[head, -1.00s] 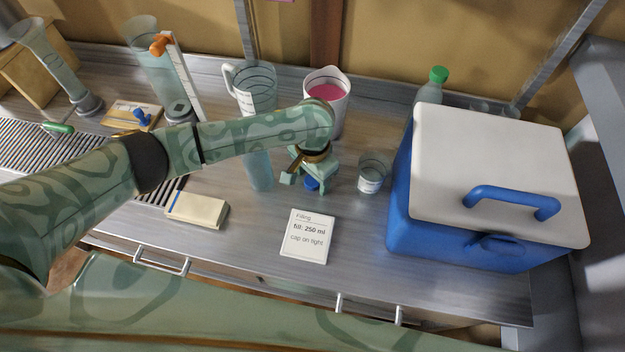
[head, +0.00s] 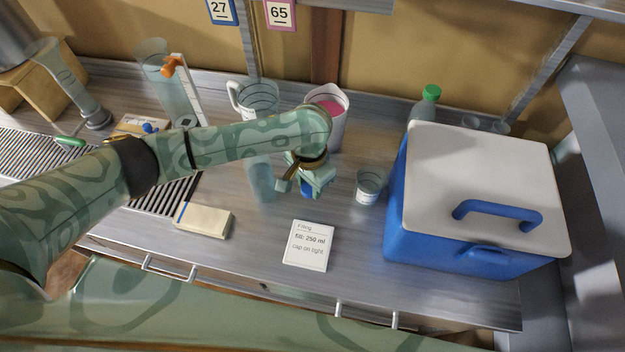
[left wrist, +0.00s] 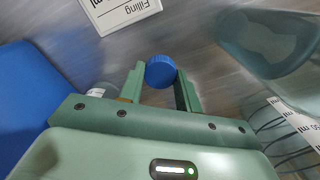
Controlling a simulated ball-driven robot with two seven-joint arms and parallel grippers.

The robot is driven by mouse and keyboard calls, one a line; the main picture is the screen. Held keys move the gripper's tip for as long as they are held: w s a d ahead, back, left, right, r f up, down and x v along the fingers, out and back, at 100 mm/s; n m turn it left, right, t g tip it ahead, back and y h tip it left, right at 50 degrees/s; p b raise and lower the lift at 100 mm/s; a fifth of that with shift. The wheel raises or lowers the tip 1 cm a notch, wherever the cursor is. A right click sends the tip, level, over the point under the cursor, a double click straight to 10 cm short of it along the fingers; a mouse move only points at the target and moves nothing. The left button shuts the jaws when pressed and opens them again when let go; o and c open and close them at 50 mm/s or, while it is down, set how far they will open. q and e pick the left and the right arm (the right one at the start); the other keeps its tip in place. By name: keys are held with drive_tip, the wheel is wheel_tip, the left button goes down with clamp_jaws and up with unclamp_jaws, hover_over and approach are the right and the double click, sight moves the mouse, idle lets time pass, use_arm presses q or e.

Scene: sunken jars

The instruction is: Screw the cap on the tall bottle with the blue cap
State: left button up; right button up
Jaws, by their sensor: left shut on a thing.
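My left gripper (head: 312,188) is shut on the blue cap (left wrist: 160,71), which sits between its fingertips in the left wrist view. In the head view the cap (head: 307,190) shows just under the gripper, low over the bench; I cannot tell whether it touches it. A clear, bluish tall vessel (head: 262,180), seemingly the bottle, stands just left of the gripper. My left forearm hides its upper part. A clear vessel (left wrist: 268,40) also shows at upper right in the left wrist view. My right gripper is not in view.
A blue cooler with a white lid (head: 480,195) fills the right side. A small clear cup (head: 367,188), a label card (head: 308,246) and a pale block (head: 204,220) surround the gripper. A jug (head: 256,97) and a pink-filled container (head: 335,118) stand behind.

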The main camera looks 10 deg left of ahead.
use_arm(q)
drive_tip(key=s+a+r+p, duration=0.2)
drive_tip(key=s+r+p, duration=0.4)
drive_tip(key=s, duration=0.5)
drive_tip(key=shift+s+a+r, duration=0.35)
drive_tip(key=shift+r, duration=0.45)
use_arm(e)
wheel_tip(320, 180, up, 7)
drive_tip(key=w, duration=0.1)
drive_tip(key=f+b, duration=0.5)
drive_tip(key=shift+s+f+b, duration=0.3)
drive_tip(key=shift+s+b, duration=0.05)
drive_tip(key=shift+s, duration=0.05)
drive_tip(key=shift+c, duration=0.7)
use_arm(q)
drive_tip(key=w+a+r+n, duration=0.2)
drive_tip(key=a+r+n, duration=0.1)
drive_tip(key=r, duration=0.4)
drive_tip(key=w+a+r+n, duration=0.2)
drive_tip(key=a+r+n, duration=0.1)
drive_tip(key=a+r, duration=0.2)
wheel_tip(320, 180, up, 2)
drive_tip(key=shift+a+r+n, duration=0.1)
drive_tip(key=shift+a+n, duration=0.1)
drive_tip(key=shift+n, duration=0.2)
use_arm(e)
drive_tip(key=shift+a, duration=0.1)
